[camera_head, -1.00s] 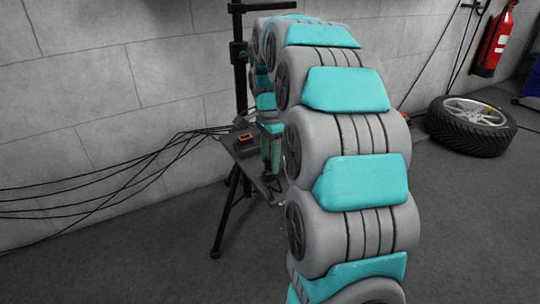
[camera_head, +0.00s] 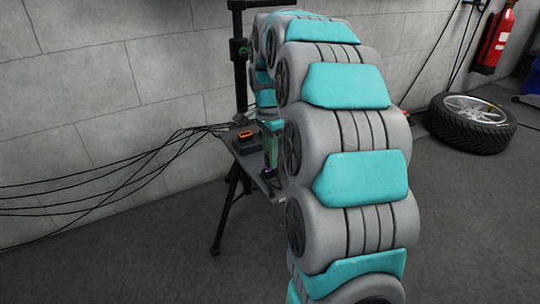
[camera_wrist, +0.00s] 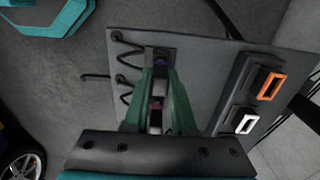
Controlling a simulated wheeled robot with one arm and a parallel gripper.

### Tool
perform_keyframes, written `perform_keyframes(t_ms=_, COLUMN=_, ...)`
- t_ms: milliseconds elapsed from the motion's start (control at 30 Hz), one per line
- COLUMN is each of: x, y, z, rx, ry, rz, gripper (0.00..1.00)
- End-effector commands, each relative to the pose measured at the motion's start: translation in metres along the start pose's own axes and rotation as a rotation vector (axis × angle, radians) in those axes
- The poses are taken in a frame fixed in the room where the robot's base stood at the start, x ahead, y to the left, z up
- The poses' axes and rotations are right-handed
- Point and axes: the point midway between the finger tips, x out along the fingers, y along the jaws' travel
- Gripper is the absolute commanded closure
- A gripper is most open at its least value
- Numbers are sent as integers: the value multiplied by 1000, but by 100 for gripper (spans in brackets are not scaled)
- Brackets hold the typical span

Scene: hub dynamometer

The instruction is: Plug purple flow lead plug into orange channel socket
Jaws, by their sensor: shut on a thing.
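My gripper (camera_wrist: 161,75) has green fingers and is shut on a plug with a purple part (camera_wrist: 160,60) showing at the fingertips. In the head view, my gripper (camera_head: 271,150) points down over the small stand's board, with a bit of purple (camera_head: 267,172) at its lower end. The orange channel socket (camera_wrist: 271,86) is an orange-rimmed opening in a dark block, right of my gripper in the wrist view. It also shows in the head view (camera_head: 246,135), left of the gripper. Whether the plug touches the board cannot be told.
A white-rimmed socket (camera_wrist: 247,123) sits beside the orange one. Black leads (camera_wrist: 125,60) loop on the board's left side. The grey board (camera_wrist: 208,75) is bare between gripper and sockets. Cables (camera_head: 100,185) run along the wall. A loose wheel (camera_head: 472,125) lies right.

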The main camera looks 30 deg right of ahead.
Motion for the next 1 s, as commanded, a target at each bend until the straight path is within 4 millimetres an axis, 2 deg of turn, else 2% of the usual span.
perform_keyframes(t_ms=233, x=-2, y=0, z=0, rx=0, ry=0, rz=-1, gripper=100)
perform_keyframes(t_ms=1000, x=-30, y=0, z=0, rx=0, ry=0, rz=0, gripper=100)
